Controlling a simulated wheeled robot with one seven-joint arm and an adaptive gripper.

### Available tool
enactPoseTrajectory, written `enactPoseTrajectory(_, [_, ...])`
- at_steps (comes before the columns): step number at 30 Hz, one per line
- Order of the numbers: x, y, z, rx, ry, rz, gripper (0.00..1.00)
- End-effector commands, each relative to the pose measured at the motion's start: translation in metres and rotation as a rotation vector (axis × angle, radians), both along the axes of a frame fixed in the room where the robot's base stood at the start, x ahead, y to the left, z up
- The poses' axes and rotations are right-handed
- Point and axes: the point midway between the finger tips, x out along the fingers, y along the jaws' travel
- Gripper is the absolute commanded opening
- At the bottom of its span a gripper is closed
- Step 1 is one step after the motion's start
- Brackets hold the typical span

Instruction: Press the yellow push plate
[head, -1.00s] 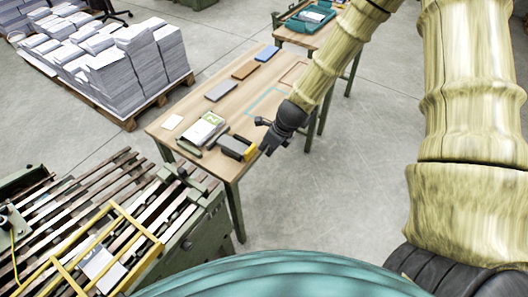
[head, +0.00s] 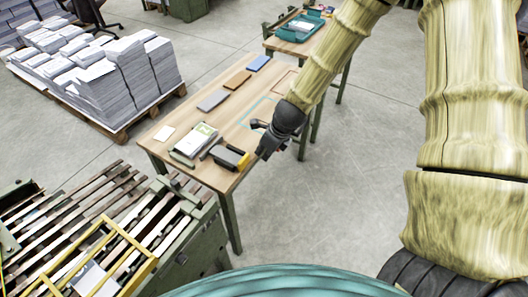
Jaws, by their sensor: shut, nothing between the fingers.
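The yellow push plate (head: 243,161) is on the right end of a dark grey device (head: 226,157) near the front right corner of the wooden table (head: 202,124). My gripper (head: 263,153) is shut and empty, just to the right of the yellow plate in the head view. A small gap shows between them, and how high the gripper is above the table is hard to tell. The plate's far right side is partly hard to see at this size.
A paper stack (head: 196,142) lies left of the device. Grey, brown and blue blocks (head: 238,80) lie further back. A second table holds a teal tray (head: 300,28). A slatted machine (head: 100,220) stands front left, a paper-stacked pallet (head: 122,133) behind.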

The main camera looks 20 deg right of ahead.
Motion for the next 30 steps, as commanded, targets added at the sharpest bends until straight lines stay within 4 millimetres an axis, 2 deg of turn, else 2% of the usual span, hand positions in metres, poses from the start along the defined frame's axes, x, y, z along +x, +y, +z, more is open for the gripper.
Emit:
enactPoseTrajectory(10, [-0.001, 0.000, -0.002, -0.006, 0.001, 0.009, 0.00])
enactPoseTrajectory(14, [-0.015, 0.001, -0.019, -0.060, 0.006, 0.105, 0.00])
enactPoseTrajectory(17, [-0.039, 0.000, -0.045, -0.148, 0.013, 0.276, 0.00])
enactPoseTrajectory(20, [-0.071, 0.000, -0.077, -0.253, 0.023, 0.524, 0.00])
enactPoseTrajectory(24, [-0.120, 0.001, -0.118, -0.378, 0.031, 0.910, 0.00])
enactPoseTrajectory(30, [-0.193, 0.007, -0.163, -0.481, 0.023, 1.481, 0.00])
